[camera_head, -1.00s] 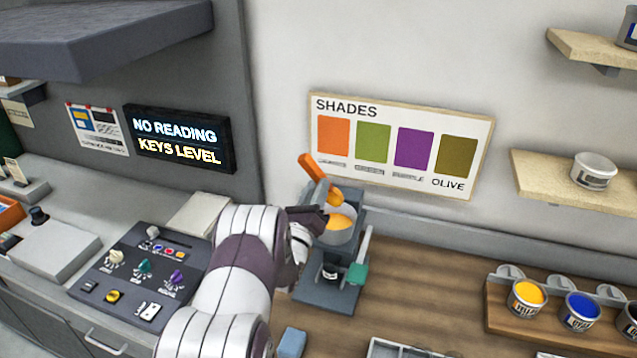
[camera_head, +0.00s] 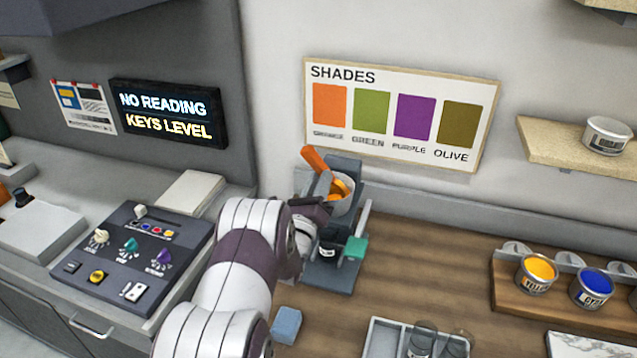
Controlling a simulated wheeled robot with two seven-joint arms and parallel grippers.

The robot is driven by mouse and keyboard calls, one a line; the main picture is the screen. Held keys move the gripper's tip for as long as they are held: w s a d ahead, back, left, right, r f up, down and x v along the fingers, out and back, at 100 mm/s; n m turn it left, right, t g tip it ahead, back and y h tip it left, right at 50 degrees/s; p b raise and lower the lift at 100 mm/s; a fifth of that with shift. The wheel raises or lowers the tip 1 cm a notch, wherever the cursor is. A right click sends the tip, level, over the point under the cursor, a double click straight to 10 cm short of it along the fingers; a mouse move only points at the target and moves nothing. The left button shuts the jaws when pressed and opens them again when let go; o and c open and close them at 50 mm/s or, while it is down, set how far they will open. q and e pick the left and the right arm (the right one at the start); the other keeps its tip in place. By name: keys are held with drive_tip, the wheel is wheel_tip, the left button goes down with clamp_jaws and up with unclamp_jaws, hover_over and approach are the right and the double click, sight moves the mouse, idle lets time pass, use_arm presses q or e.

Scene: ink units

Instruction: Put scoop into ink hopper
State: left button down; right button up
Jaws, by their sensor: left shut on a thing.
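The scoop (camera_head: 315,160) has an orange handle that sticks up and leans left over the ink hopper (camera_head: 345,207). Its lower end and an orange patch show within the hopper's grey rim. The hopper sits on a grey unit with a green-ended lever (camera_head: 355,248) on the wood counter. My left gripper (camera_head: 322,203) is at the hopper's left side, shut on the scoop; its fingers are partly hidden by my wrist and the grip itself is hard to see. My right gripper is out of view.
A key panel (camera_head: 130,255) lies left of my arm. A blue block (camera_head: 286,325) and a tray (camera_head: 375,340) with glass jars are in front. Yellow (camera_head: 537,273) and blue (camera_head: 591,288) ink tins stand in a rack at right. Wood between the hopper unit and rack is clear.

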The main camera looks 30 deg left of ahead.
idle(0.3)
use_arm(q)
wheel_tip(320, 180, up, 11)
drive_tip(key=p, duration=0.5)
idle(0.4)
